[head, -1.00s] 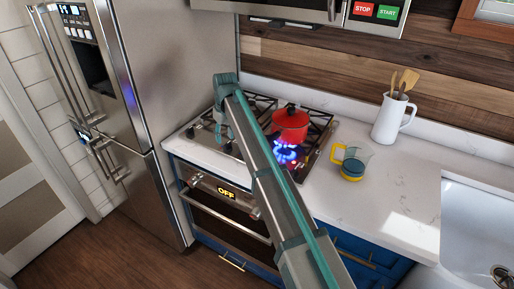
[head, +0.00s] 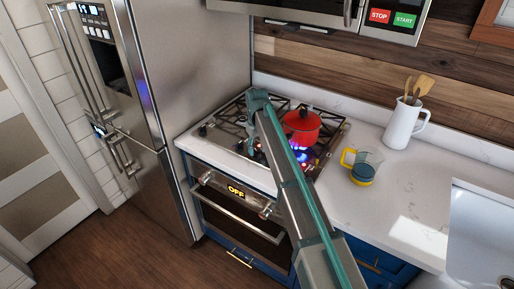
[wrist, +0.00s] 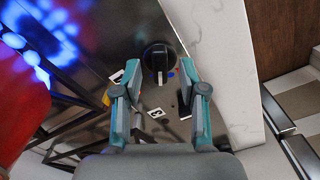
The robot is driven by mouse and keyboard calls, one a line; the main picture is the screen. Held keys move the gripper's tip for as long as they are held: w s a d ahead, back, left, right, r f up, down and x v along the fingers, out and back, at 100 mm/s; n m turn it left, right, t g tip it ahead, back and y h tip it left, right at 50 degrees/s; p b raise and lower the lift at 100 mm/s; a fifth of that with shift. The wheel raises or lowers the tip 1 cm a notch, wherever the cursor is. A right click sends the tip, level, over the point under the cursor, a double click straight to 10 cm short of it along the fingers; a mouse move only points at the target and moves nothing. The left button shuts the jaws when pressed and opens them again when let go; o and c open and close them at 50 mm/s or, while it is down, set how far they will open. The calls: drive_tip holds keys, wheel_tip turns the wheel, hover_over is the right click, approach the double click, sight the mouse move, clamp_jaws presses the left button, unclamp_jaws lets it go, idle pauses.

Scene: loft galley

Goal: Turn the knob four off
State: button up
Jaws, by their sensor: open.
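A round black knob (wrist: 158,57) with a raised grip bar stands on the dark cooktop panel in the wrist view. My gripper (wrist: 161,74) is open, with one teal finger on each side just short of the knob; contact cannot be told. A white label (wrist: 156,113) reading 3 lies between the fingers, and another label (wrist: 117,77), partly covered by the left finger, sits left of the knob; its number is unclear. Blue flame (head: 304,156) burns at the front right of the stove.
A red pot (head: 300,127) stands on the cooktop, close behind the flame; its red side fills the wrist view's left edge. A glass cup with a yellow handle (head: 363,166) and a white utensil pitcher (head: 402,125) stand on the counter at right.

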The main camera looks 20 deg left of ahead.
drive_tip(key=shift+f, duration=0.5)
clamp_jaws()
drive_tip(key=shift+m, duration=0.3)
drive_tip(key=m+b, duration=0.1)
drive_tip(key=m, duration=0.4)
drive_tip(key=shift+m, duration=0.3)
drive_tip(key=m+b, duration=0.1)
drive_tip(key=m, duration=0.4)
drive_tip(key=shift+m, duration=0.3)
